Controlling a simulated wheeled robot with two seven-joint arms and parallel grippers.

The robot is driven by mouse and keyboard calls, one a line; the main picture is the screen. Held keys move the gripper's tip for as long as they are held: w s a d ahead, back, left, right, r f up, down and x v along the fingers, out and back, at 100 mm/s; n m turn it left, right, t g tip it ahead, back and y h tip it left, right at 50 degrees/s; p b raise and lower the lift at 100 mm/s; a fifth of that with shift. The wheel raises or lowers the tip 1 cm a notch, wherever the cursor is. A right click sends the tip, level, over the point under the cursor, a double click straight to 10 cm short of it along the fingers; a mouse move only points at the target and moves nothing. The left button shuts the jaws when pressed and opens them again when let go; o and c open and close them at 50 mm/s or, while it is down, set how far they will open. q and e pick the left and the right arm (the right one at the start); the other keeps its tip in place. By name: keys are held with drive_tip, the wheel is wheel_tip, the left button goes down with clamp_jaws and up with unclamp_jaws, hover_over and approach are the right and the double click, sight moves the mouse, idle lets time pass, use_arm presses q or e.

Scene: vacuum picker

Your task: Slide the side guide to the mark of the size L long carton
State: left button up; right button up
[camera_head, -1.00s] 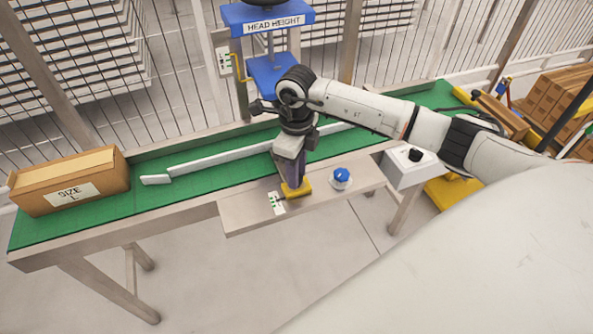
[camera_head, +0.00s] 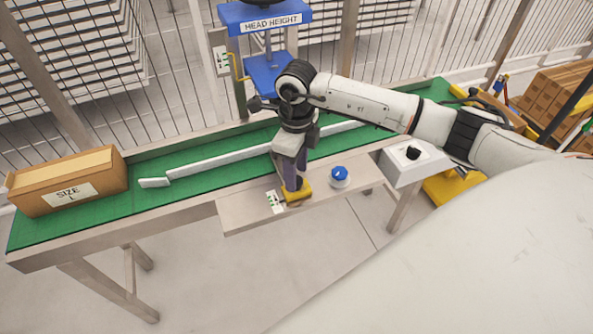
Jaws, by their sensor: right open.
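The long carton (camera_head: 85,170) with a "SIZE L" label lies on the left end of the green conveyor belt. The pale side guide (camera_head: 220,158) runs along the belt, with a short angled end at its left. A yellow block (camera_head: 298,197) sits on the side shelf, beside a small white scale plate (camera_head: 275,201) with marks too small to read. My right gripper (camera_head: 292,187) points down at the yellow block, open. The fingers hide part of the block, and I cannot tell whether they touch it. My left gripper is not in view.
A blue knob (camera_head: 340,174) stands on the shelf (camera_head: 240,215) right of the yellow block. A grey box with a black knob (camera_head: 413,154) is further right. The blue "HEAD HEIGHT" stand (camera_head: 273,22) rises behind the belt.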

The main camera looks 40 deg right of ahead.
wheel_tip(320, 180, up, 9)
idle(0.3)
idle(0.4)
